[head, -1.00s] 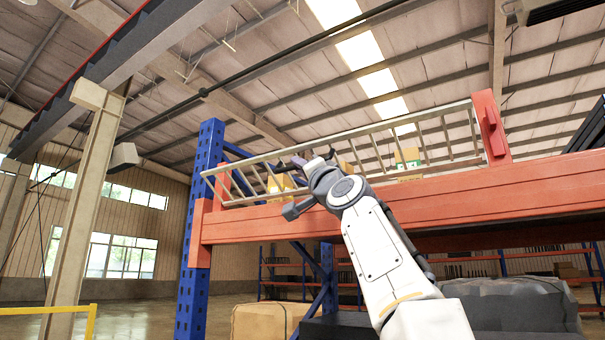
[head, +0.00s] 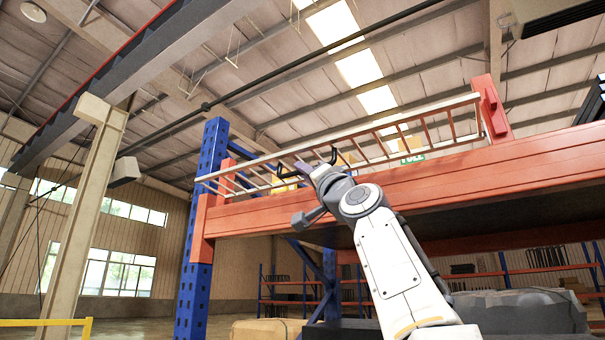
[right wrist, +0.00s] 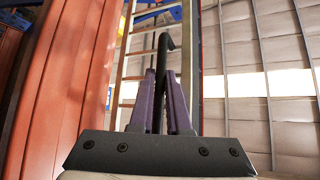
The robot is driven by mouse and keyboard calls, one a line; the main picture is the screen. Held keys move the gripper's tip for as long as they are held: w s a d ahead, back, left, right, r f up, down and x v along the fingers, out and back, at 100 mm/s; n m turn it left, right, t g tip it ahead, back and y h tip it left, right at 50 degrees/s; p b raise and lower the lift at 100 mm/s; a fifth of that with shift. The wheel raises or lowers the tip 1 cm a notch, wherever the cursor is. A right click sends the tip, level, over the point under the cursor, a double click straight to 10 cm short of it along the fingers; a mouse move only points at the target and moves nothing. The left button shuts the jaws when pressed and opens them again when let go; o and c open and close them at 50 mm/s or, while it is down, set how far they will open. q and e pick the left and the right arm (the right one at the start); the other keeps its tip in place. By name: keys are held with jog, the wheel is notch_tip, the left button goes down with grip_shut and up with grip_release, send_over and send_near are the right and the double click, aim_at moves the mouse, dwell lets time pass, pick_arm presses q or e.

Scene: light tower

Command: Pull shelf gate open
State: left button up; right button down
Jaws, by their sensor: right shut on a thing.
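The shelf gate (head: 400,122) is a long pale railing with slanting bars, along the top of the orange shelf beam (head: 440,185). It slopes down from the orange post at the right towards the blue upright at the left. My right gripper (head: 306,166) is at the gate's left-middle part, in front of the rail. In the right wrist view its purple fingers (right wrist: 165,100) are shut on a black bent handle (right wrist: 163,55), with the gate's rails and rungs (right wrist: 127,75) just beyond. The fingers partly hide the handle. My left gripper is not in view.
A blue upright (head: 208,160) stands at the shelf's left end, and an orange post (head: 492,108) at the right. Yellow boxes (head: 285,184) sit behind the gate. A wrapped dark load (head: 520,310) is below the beam. Open floor lies left.

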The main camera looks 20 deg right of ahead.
jog(key=shift+w+d+f, duration=0.25)
jog(key=shift+w+f, duration=0.05)
jog(key=shift+f, duration=0.3)
jog(key=shift+b, duration=0.3)
jog(key=c, duration=1)
grip_release()
jog(key=shift+w+d, duration=0.1)
jog(key=shift+o, duration=0.6)
jog(key=shift+d+f, duration=0.1)
jog(key=a+b+v, duration=0.1)
jog(key=b+v, duration=0.8)
jog(key=v, duration=0.1)
jog(key=shift+s+d, duration=0.35)
jog(key=shift+d, duration=0.05)
